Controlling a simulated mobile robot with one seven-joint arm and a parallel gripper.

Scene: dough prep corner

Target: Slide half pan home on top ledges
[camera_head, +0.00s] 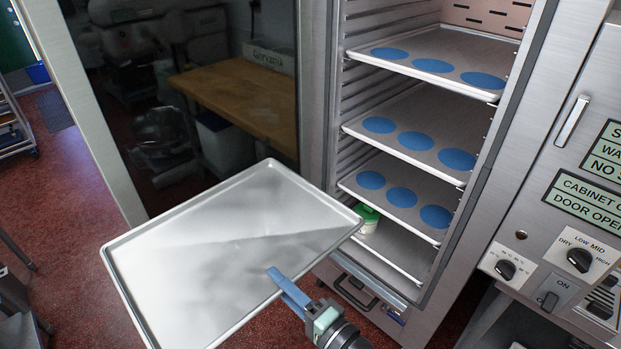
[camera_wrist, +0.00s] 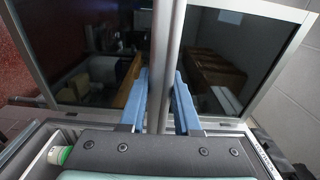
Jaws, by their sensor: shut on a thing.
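The half pan (camera_head: 225,240) is an empty, shiny metal sheet pan, held in front of the cabinet at lower left in the head view. My gripper (camera_head: 275,274) is shut on its near right rim with blue fingers. In the wrist view the pan (camera_wrist: 170,50) stands edge-on between the fingers (camera_wrist: 160,88). The open cabinet (camera_head: 327,110) has side ledges (camera_head: 362,90), with several pans inside. The highest pan in view (camera_head: 447,45) bears blue discs (camera_head: 434,65). The pan's far right corner is near the cabinet's lower left opening. The cabinet's top is out of frame.
The glass door (camera_head: 190,90) stands open at left. A green-lidded tub (camera_head: 368,218) sits low inside the cabinet. A control panel (camera_head: 560,262) with knobs is at right. Red floor (camera_head: 65,215) lies open at left, with a rack (camera_head: 12,125) beyond.

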